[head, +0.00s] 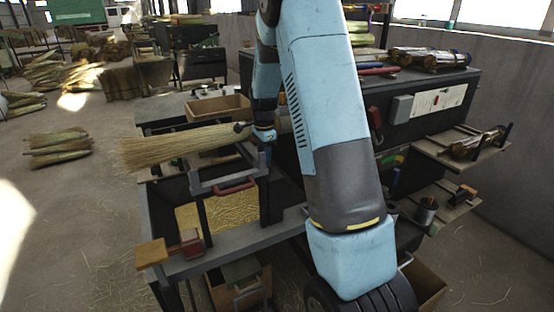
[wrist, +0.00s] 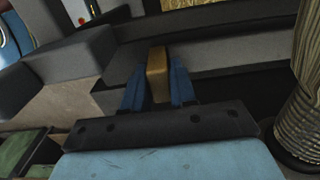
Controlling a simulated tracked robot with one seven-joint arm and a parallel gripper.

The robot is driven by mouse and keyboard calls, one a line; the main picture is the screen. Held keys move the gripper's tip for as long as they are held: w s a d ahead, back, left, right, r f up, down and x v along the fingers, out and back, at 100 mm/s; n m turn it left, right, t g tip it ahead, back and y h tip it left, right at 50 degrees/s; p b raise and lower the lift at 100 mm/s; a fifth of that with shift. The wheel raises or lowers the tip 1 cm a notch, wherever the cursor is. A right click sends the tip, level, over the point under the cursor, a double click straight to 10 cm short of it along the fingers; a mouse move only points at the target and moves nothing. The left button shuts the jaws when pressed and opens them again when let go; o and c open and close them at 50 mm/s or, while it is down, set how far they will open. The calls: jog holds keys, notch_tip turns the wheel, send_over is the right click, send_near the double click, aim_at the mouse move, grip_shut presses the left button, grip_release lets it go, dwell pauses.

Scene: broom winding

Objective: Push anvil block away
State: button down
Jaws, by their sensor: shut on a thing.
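My gripper (wrist: 158,80) is shut, its two blue fingers on either side of a small tan block or handle (wrist: 157,62). A dark grey angular block (wrist: 62,72) lies to the left of the fingers in the wrist view. I cannot tell for certain which piece is the anvil block. In the head view my arm reaches over the bench and its small blue end (head: 264,134) is beside the broom's bound end; the held piece is not clear there. The straw broom (head: 185,147) lies level, bristles to the left, and also shows in the wrist view (wrist: 309,85).
A grey-framed bench (head: 240,245) with a straw-filled bin (head: 222,215) stands below. A wooden block with a red part (head: 168,250) sits at its front left corner. A red handle (head: 235,186) is under the broom. A wooden box (head: 220,106) stands behind it.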

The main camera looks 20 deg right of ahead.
jog(key=shift+w+r, duration=0.15)
jog(key=shift+w, duration=0.15)
jog(key=c, duration=1.2)
grip_release()
jog(key=shift+w, duration=0.1)
jog(key=shift+o, duration=1)
notch_tip(320, 180, up, 13)
jog(key=shift+r, duration=0.2)
